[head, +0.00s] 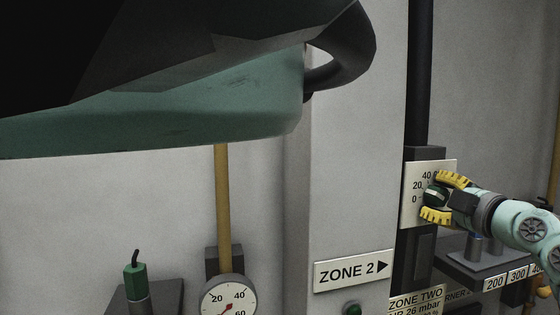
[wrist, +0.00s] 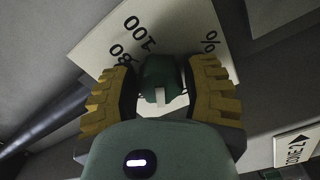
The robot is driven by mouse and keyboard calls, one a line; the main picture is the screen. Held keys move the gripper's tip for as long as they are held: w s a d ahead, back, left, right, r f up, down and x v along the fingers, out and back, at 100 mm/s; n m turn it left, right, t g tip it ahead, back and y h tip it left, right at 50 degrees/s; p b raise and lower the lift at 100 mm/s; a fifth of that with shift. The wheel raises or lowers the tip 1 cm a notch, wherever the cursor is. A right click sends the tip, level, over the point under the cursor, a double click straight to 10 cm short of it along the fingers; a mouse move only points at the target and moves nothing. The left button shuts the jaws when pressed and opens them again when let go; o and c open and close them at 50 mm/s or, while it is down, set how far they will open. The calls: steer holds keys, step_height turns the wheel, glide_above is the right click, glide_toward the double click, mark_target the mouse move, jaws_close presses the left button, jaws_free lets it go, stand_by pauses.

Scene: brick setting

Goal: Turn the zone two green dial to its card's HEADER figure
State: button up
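The green dial (head: 435,194) sits on a white scale plate (head: 412,211) showing 0, 20 and 40 in the head view. The wrist view shows the dial (wrist: 161,72) with a white mark on its near side, and 80, 100 and % on the plate (wrist: 105,48). My gripper (head: 440,197) has one yellow-ridged finger above the dial and one below. In the wrist view my gripper (wrist: 162,85) has a finger on each side, close to it; firm contact is unclear. The ZONE TWO card (head: 416,304) is partly cut off; "26 mbar" is legible, its header label is not.
A ZONE 2 arrow sign (head: 353,270) is on the pillar. A shelf (head: 485,262) with 200, 300 labels lies below my arm. A round gauge (head: 229,299) and a green-capped fitting (head: 135,280) are at lower left. A green button (head: 352,309) is below the sign.

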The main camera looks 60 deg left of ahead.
steer(key=c, duration=0.7)
